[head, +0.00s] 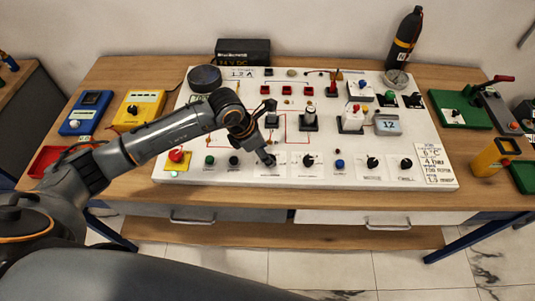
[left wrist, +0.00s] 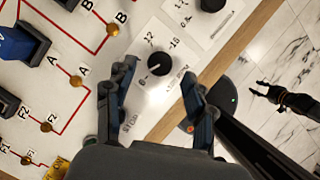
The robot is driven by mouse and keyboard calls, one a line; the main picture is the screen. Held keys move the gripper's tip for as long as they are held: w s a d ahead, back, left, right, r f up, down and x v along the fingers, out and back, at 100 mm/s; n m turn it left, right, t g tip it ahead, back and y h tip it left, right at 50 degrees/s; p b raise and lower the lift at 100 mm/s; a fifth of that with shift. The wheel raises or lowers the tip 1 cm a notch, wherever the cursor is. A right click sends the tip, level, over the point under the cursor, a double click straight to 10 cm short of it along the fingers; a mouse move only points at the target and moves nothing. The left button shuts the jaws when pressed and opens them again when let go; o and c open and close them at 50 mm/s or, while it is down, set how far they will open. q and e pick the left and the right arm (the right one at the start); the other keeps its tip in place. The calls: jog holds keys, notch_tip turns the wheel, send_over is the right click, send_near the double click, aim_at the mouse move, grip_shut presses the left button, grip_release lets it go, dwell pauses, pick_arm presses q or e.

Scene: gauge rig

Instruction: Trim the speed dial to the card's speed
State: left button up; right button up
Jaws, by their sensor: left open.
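The speed dial (left wrist: 158,64) is a black round knob on a white plate with printed numbers and "RPM" and "STOP" lettering, in the left wrist view. I cannot read its setting surely. My left gripper (left wrist: 160,77) is open, with a finger on either side of the knob as seen from the wrist. I cannot tell whether they touch it.
The white panel (head: 225,172) carries other black knobs (head: 308,160), a red button (head: 176,156), and several switches and posts. A yellow box (head: 139,110) and a blue meter (head: 86,113) stand left. A dark gripper (left wrist: 285,98), seemingly my right, hangs over the floor.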

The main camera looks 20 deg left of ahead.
pick_arm(q)
jog(key=v, duration=0.9)
jog(key=shift+r, duration=0.2)
jog(key=shift+s+a, duration=0.1)
jog(key=shift+s, duration=0.05)
